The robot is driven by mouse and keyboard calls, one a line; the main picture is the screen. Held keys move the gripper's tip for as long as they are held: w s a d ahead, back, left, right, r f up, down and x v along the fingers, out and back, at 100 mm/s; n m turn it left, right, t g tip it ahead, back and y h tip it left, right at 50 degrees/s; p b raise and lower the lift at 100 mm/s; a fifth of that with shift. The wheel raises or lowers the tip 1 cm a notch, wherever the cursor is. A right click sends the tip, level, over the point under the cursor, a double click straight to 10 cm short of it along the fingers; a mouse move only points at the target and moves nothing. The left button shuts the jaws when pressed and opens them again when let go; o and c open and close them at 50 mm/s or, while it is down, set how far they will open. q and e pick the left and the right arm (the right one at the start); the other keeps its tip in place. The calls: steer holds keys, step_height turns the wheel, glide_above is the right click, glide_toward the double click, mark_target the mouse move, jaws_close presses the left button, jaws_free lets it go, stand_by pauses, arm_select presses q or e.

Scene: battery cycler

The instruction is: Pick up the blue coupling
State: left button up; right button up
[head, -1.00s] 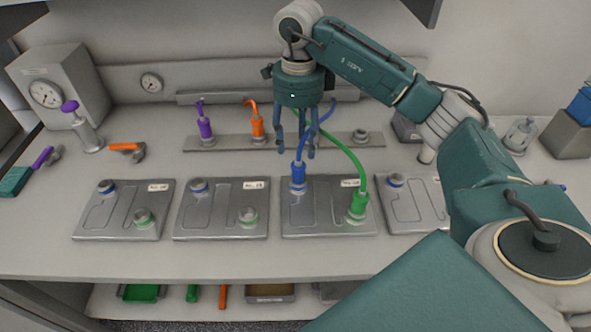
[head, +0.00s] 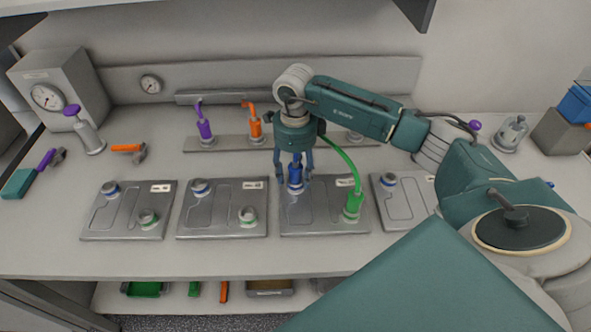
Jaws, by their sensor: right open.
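The blue coupling (head: 295,178) stands upright on the back left port of the third grey plate (head: 325,218). My right gripper (head: 294,180) points down over it, with its open fingers on either side of the coupling. I cannot tell whether the fingers touch it. The gripper body hides the top of the coupling and its blue hose. A green coupling (head: 353,205) with a green hose stands on the front right port of the same plate. My left gripper is not in view.
Other plates with blue-ringed and green-ringed ports stand on both sides. A purple coupling (head: 205,130) and an orange coupling (head: 255,128) stand on the rear rail (head: 228,144). A gauge box (head: 58,88) is at the back left. The bench's front strip is clear.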

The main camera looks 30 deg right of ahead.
steer(key=shift+c, duration=0.5)
jaws_close()
steer(key=shift+r, duration=0.1)
steer(key=shift+w+r, duration=0.15)
steer(key=shift+r, duration=0.45)
step_height(320, 180, up, 11)
steer(key=b, duration=0.3)
steer(key=shift+f, duration=0.1)
step_height(320, 180, up, 8)
